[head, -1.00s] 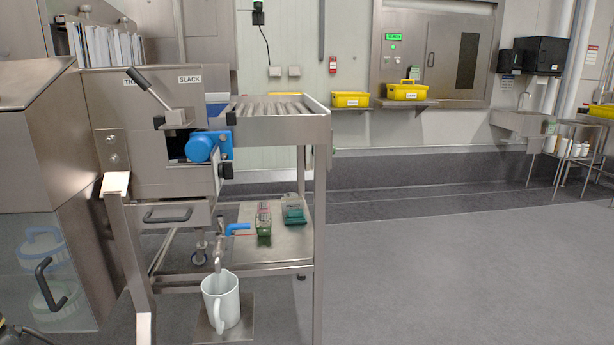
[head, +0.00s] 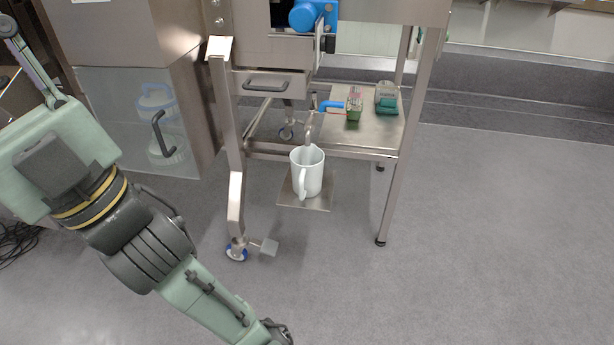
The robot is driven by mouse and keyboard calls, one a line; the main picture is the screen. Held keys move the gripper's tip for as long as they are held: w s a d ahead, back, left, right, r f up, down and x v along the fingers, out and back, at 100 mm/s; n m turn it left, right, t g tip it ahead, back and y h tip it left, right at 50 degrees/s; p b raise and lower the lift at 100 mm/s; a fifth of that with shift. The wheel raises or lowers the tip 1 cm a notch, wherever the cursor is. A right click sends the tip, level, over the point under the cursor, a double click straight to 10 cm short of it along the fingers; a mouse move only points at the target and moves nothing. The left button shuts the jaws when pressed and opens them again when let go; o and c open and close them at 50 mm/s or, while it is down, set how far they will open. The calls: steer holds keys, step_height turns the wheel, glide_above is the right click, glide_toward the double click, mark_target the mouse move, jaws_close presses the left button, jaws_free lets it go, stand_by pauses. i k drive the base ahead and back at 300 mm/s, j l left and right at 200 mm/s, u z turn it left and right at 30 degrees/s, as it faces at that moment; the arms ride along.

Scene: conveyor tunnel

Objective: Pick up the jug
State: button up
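The jug (head: 311,174) is white, with its handle facing me. It stands upright on a small square metal plate (head: 322,199) low at the front of the steel machine. A metal tap (head: 309,128) with a blue lever hangs just above and behind the jug's rim. My arm reaches down from the left to the bottom edge of the head view. Nothing touches the jug from my side.
A steel leg (head: 234,150) with a castor and foot pedal (head: 269,247) stands left of the jug. Another leg (head: 404,150) stands to its right. Floor in front is clear.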

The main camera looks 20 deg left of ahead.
mark_target(306, 163)
steer(key=i+l+u, duration=0.3)
steer(key=l+u, duration=0.15)
steer(key=l, duration=0.15)
steer(key=i+l+u, duration=0.2)
steer(key=l+u, duration=0.25)
steer(key=l, duration=0.2)
